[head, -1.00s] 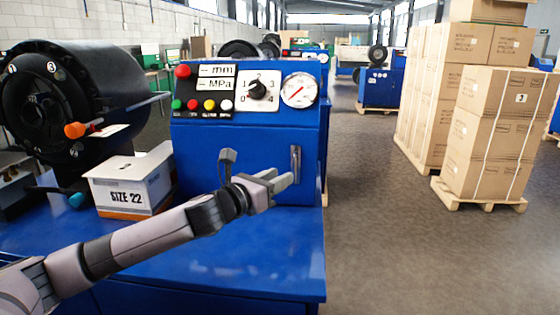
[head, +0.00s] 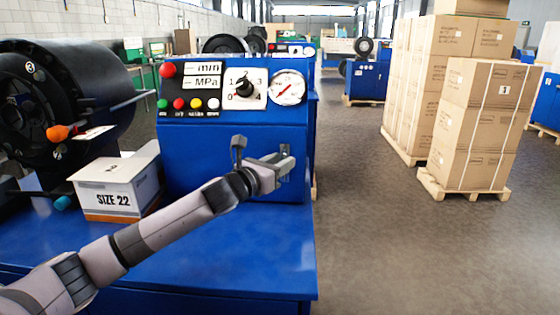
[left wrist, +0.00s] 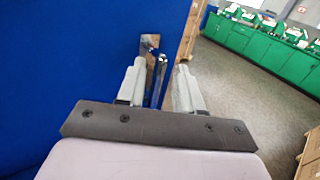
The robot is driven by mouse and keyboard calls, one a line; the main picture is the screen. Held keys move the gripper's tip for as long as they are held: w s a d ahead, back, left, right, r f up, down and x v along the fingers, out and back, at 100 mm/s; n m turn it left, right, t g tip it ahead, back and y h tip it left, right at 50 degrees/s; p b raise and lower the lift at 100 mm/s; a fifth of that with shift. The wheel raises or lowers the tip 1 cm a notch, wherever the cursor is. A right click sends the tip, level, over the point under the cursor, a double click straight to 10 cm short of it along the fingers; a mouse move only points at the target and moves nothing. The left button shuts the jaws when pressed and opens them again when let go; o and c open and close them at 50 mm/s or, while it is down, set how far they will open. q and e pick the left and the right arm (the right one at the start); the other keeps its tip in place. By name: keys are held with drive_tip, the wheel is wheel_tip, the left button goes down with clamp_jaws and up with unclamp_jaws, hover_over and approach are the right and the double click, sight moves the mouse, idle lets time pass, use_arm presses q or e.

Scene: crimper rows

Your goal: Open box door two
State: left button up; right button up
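The blue box with gauge and buttons has a plain blue front (head: 215,150) that appears closed; which part is door two is not marked. Its upright metal handle (left wrist: 160,78) sits near the right edge, on a metal plate (left wrist: 150,62). In the head view the handle is largely hidden behind my left gripper (head: 283,162). In the left wrist view my left gripper (left wrist: 158,88) is open, with one finger on each side of the handle and visible gaps. I cannot tell whether the handle is fully between the fingertips. My right gripper is in neither view.
A white SIZE 22 box (head: 117,185) stands on the blue bench (head: 200,250), left of my forearm. A black round machine (head: 60,100) is farther left. Stacked cartons (head: 480,120) on a pallet stand at right, with open floor (head: 390,240) before them.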

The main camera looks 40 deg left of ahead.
use_arm(q)
drive_tip(key=shift+w, duration=0.2)
clamp_jaws()
